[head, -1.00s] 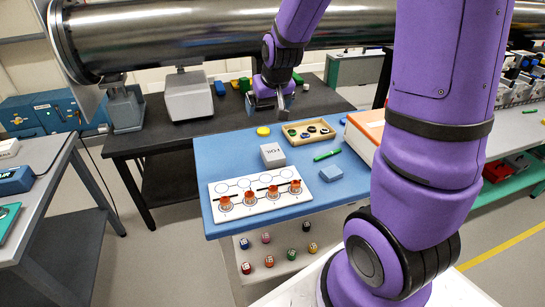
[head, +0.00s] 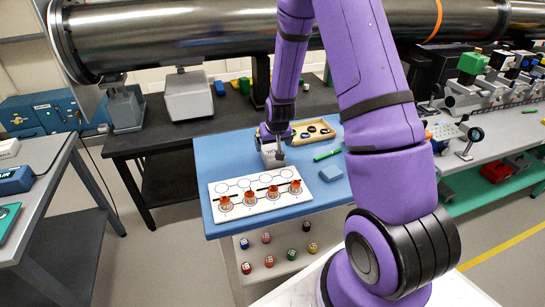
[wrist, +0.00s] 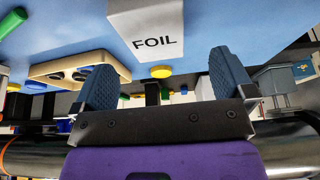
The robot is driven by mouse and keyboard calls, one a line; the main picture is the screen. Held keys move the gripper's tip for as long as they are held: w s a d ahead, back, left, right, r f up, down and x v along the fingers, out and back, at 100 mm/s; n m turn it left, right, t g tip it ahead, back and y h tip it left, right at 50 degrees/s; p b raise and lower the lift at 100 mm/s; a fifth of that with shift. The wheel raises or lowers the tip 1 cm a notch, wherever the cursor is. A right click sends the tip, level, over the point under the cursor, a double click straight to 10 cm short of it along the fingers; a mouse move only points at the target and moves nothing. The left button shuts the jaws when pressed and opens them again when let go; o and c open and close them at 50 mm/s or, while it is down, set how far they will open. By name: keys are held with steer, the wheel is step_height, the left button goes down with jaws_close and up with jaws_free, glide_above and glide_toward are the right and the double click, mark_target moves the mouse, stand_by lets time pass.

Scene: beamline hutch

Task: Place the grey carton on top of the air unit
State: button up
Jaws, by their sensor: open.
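The grey carton (head: 267,158), marked FOIL, stands on the blue mat (head: 220,162) and is partly hidden by my gripper in the head view. In the wrist view the carton (wrist: 150,28) is large, just beyond the fingertips. My gripper (head: 277,153) is over the carton in the head view. In the wrist view my gripper (wrist: 164,78) is open and empty, with the carton outside its fingers. A dark blue box (head: 16,181) on the left bench has small white lettering that may read AIR; I cannot be sure it is the air unit.
A white board with orange-topped pieces (head: 256,205) lies in front of the carton. A big steel pipe (head: 190,40) crosses behind. A floor gap separates the left bench (head: 50,165).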

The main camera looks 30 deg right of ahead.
mark_target(273, 151)
steer(key=shift+d+x, duration=0.15)
steer(key=shift+x, duration=1.2)
steer(key=shift+d+x, duration=0.15)
steer(key=shift+x, duration=1.2)
steer(key=shift+w+d+f, duration=0.1)
steer(key=shift+w+f, duration=0.1)
steer(key=shift+f, duration=0.5)
steer(key=shift+f, duration=0.25)
steer(key=c, duration=1)
steer(key=shift+r, duration=0.1)
steer(key=shift+c, duration=0.2)
